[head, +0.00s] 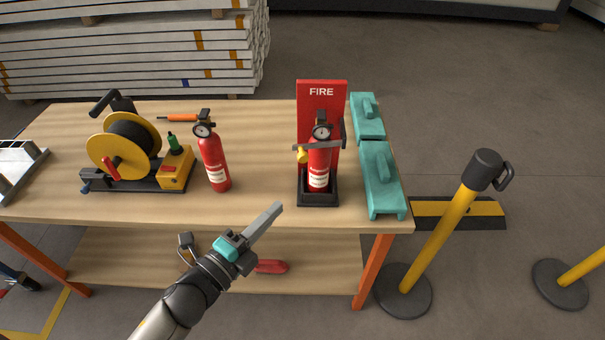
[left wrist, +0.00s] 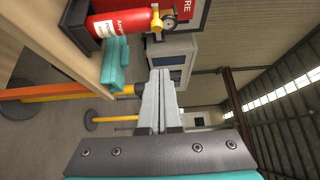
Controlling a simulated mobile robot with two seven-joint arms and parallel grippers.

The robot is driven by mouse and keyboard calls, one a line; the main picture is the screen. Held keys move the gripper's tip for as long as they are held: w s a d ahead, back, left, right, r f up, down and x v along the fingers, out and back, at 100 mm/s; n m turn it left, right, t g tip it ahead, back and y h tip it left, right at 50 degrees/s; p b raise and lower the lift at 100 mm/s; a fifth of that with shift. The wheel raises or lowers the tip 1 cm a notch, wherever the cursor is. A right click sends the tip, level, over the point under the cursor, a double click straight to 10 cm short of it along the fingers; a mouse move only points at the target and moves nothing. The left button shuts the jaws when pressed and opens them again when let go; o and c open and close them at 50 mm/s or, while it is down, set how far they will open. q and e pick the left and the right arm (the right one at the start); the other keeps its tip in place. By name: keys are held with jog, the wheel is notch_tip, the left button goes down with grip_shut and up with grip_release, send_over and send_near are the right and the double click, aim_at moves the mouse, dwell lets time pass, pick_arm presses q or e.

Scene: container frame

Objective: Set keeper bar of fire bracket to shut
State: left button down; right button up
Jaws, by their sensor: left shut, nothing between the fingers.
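The fire bracket has a red back plate (head: 322,92) marked FIRE and a black foot, standing at the right end of the workbench. A red extinguisher (head: 318,176) stands upright in it. The grey keeper bar (head: 325,147) runs across the extinguisher's neck, with a yellow knob (head: 302,155) at its left end; I cannot tell whether it is latched. My left gripper (head: 278,208) is shut and empty, in front of the bench edge, lower left of the bracket and apart from it. The left wrist view shows its closed fingers (left wrist: 159,78) and the extinguisher (left wrist: 120,23) lying sideways in the picture.
A second extinguisher (head: 214,160) stands left of the bracket, beside a yellow reel (head: 110,157). Teal cases (head: 381,178) sit close to the bracket's right. The workbench (head: 258,170) is bare between the second extinguisher and the bracket. A yellow post (head: 437,235) stands right of the bench.

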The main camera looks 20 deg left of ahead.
pick_arm(q)
send_near(299, 160)
jog(key=w+d, duration=0.3)
jog(key=d, duration=0.3)
jog(key=shift+w+a+p, duration=0.2)
jog(key=shift+w+a, duration=0.35)
jog(key=shift+w, duration=0.3)
jog(key=shift+w+a+p, duration=0.15)
jog(key=shift+w+a, duration=0.4)
jog(key=shift+w, duration=0.35)
jog(key=shift+a, duration=0.1)
jog(key=shift+w+a+m+g+h+b, duration=0.35)
jog(key=shift+w+a+m+h, duration=0.25)
jog(key=shift+h, duration=0.2)
jog(key=shift+w+a, duration=0.3)
jog(key=shift+a, duration=0.2)
